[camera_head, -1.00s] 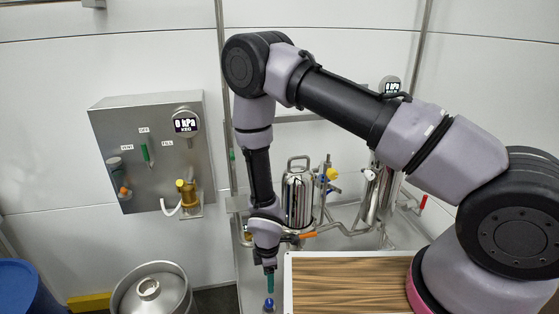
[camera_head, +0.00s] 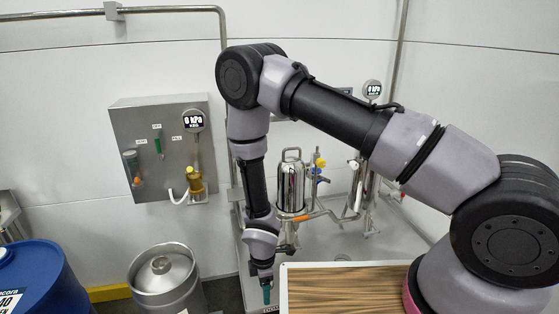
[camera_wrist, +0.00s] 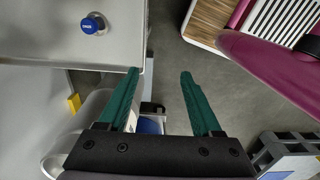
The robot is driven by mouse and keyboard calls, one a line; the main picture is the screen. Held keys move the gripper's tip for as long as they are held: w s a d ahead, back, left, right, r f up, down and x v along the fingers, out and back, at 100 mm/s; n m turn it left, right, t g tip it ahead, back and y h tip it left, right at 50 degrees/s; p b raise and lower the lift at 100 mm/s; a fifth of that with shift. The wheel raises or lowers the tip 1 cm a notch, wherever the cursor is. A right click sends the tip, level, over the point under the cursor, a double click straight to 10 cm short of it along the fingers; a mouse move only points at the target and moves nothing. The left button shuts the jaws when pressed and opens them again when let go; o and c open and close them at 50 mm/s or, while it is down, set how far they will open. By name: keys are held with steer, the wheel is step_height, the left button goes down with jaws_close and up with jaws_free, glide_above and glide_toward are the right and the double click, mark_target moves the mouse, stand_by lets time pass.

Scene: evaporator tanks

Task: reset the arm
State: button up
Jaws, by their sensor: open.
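My arm is bent at the elbow, with its forearm hanging down in the head view. My gripper (camera_head: 266,292) points down beside the left edge of my wood-grain deck, above the floor near the steel tray's edge.
A steel keg (camera_head: 165,280) and a blue drum (camera_head: 40,280) stand at the left. A steel panel with a gauge (camera_head: 160,150) hangs on the wall. Steel tanks (camera_head: 291,185) with pipes stand on the tray behind my arm. A blue-capped knob (camera_wrist: 93,24) sits on the tray.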

steer(key=w+d+r+m+t, duration=0.1)
steer(key=w+r+m, duration=0.2)
steer(key=w+r, duration=0.5)
steer(key=w+d+r+m+t, duration=0.1)
steer(key=w+d+r+m, duration=0.2)
steer(key=r, duration=0.9)
steer(key=w+d+r+m, duration=0.2)
steer(key=d+r, duration=0.1)
steer(key=r, duration=0.3)
steer(key=w+d+r+m+t+y, duration=0.1)
steer(key=d+r+m, duration=0.1)
steer(key=r, duration=0.4)
steer(key=w+d+r+m, duration=0.2)
steer(key=d+r, duration=0.1)
steer(key=r, duration=0.3)
steer(key=s+d+r+m+t, duration=0.1)
steer(key=s+d+r+m, duration=0.2)
steer(key=d+r, duration=0.4)
steer(key=s+d+r+m+t, duration=0.1)
steer(key=s+d+r+m, duration=0.25)
steer(key=r, duration=0.55)
steer(key=s+d+r+m+t, duration=0.1)
steer(key=s+d+r+m, duration=0.2)
steer(key=s, duration=0.3)
steer(key=s+d+r+m+t+y, duration=0.1)
steer(key=s+d+r+m, duration=0.2)
steer(key=s+r, duration=0.2)
steer(key=shift+s+d+r+m, duration=0.2)
steer(key=shift+s+d+m, duration=0.2)
steer(key=shift+s, duration=0.2)
